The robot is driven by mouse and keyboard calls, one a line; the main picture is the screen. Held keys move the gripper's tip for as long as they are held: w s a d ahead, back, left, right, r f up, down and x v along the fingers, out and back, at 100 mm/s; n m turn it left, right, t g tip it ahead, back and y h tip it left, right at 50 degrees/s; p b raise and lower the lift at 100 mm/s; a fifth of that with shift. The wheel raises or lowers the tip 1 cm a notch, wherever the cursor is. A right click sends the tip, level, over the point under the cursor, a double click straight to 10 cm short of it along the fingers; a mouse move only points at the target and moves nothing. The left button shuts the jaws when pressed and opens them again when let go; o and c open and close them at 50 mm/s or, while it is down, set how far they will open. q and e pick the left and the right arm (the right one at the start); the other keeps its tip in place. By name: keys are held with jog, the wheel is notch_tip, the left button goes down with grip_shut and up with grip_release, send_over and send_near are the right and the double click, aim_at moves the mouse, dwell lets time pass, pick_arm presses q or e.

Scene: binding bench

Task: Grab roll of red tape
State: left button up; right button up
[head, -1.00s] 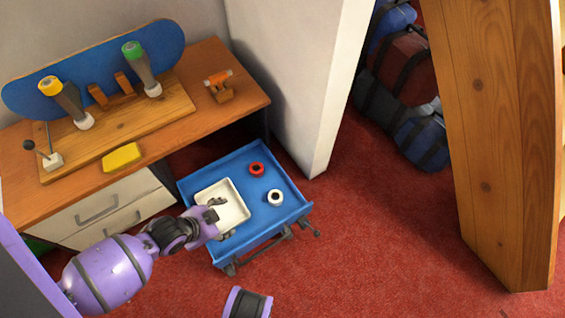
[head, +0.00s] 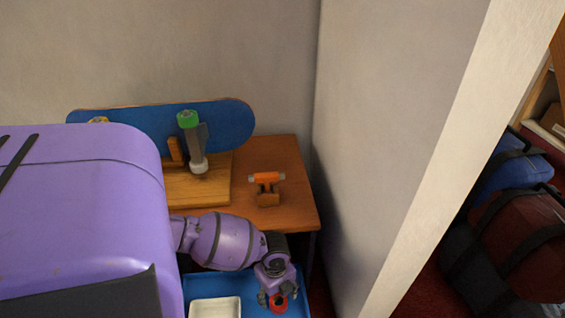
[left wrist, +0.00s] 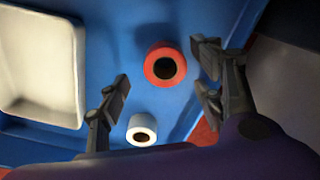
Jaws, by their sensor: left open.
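The roll of red tape (left wrist: 165,66) stands on the blue cart top in the left wrist view, hole facing up. It also shows in the head view (head: 279,306), partly covered by my gripper. My left gripper (left wrist: 162,92) is open above the cart, its fingers on either side of the roll's line, with the roll nearer the right finger and apart from both. In the head view my left gripper (head: 276,297) is over the roll. My right gripper is not in view.
A roll of white tape (left wrist: 142,130) stands close to the left finger. A white tray (left wrist: 68,70) lies left on the blue cart (left wrist: 120,22). The wooden bench (head: 290,210) with an orange-topped tool (head: 266,180) is behind, and a pale wall (head: 400,120) rises at right.

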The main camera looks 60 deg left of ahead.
aim_at(277, 301)
pick_arm(q)
jog(key=f+b, duration=0.2)
jog(key=f, duration=0.1)
jog(key=f+b, duration=0.1)
jog(key=f, duration=0.1)
jog(key=shift+w+d+f, duration=0.1)
jog(key=shift+d+f, duration=0.05)
jog(key=shift+d, duration=0.1)
jog(key=shift+c, duration=0.5)
jog(key=c, duration=1.1)
